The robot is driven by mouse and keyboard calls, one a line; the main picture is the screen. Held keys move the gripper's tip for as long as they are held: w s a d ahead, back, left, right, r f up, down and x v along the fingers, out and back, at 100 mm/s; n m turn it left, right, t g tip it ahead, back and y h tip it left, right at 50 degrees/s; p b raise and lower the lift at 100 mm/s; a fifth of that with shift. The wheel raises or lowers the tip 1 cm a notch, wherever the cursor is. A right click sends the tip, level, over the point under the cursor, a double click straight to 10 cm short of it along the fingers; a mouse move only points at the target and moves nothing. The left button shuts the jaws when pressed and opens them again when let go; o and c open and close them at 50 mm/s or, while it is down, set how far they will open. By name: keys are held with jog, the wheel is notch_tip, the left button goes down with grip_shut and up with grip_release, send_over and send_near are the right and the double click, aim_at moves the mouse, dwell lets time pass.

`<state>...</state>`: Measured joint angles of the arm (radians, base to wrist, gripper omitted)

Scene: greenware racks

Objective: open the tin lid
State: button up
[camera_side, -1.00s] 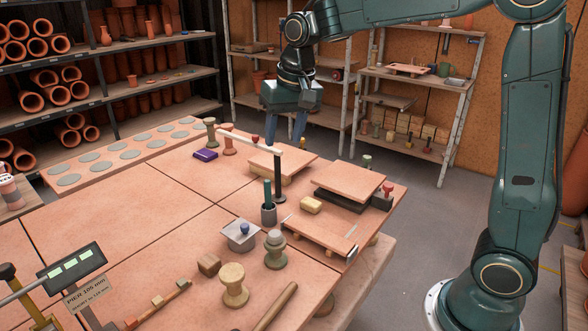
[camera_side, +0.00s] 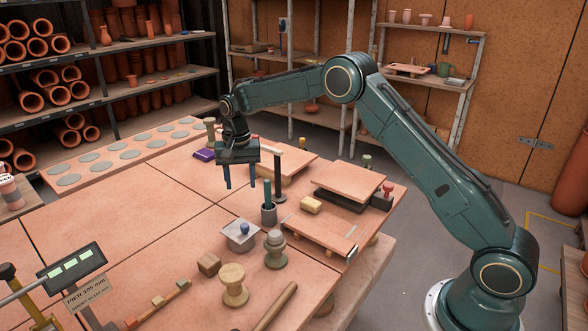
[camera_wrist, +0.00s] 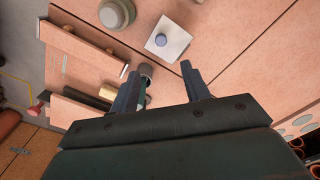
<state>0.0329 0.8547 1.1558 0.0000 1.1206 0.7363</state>
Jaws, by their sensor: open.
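The tin (camera_side: 240,246) is a low, pale grey square box on the tiled table, with its lid (camera_side: 232,233) lying flat on it. A round blue knob (camera_side: 244,228) stands on the lid. In the wrist view the lid (camera_wrist: 176,32) is a pale square at upper centre, with the blue knob (camera_wrist: 161,40) on it. My gripper (camera_side: 240,186) points down, open and empty, above the table and higher than the tin. In the wrist view the tin lies beyond my gripper's fingertips (camera_wrist: 160,71), apart from them.
A grey cup (camera_side: 268,214) holding a green stick stands close behind the tin, near a dark post (camera_side: 279,172). A grey-green turned piece (camera_side: 275,251), wooden spool (camera_side: 233,286) and brown block (camera_side: 209,264) stand around the tin's front.

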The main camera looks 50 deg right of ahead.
aim_at(244, 225)
jog(key=shift+w+f, duration=0.25)
jog(key=shift+f, duration=0.35)
jog(key=shift+f, duration=0.1)
jog(key=shift+f, duration=6.8)
grip_shut()
